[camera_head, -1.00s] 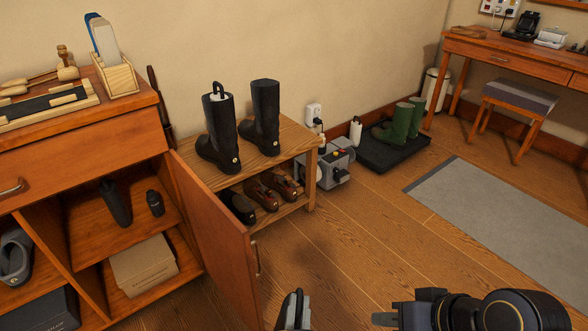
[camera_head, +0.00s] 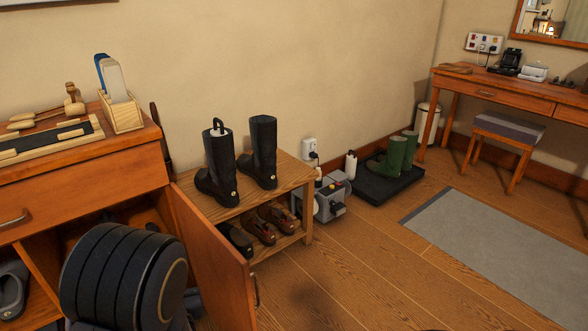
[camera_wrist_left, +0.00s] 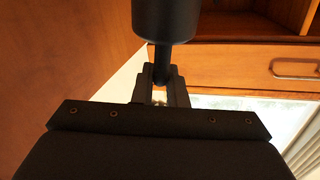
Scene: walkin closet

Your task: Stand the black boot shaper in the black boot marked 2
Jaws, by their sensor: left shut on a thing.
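Two black boots stand upright on a wooden bench in the head view. The left boot (camera_head: 220,172) holds a white shaper (camera_head: 217,131) with a black loop handle. The right boot (camera_head: 263,150) shows nothing standing out of its top. Both carry small round tags too small to read. In the left wrist view, my left gripper (camera_wrist_left: 160,80) is shut on the thin neck of a black cylindrical thing, which looks like the black boot shaper (camera_wrist_left: 166,18). Its far end is out of frame. In the head view my left arm hides the gripper. My right gripper is not in view.
An open cabinet door (camera_head: 212,250) stands between my left arm and the bench (camera_head: 298,172). Shoes lie on the bench's lower shelf. A grey machine (camera_head: 325,197) and green boots (camera_head: 396,155) on a black tray (camera_head: 375,186) are further right. The floor in front is clear.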

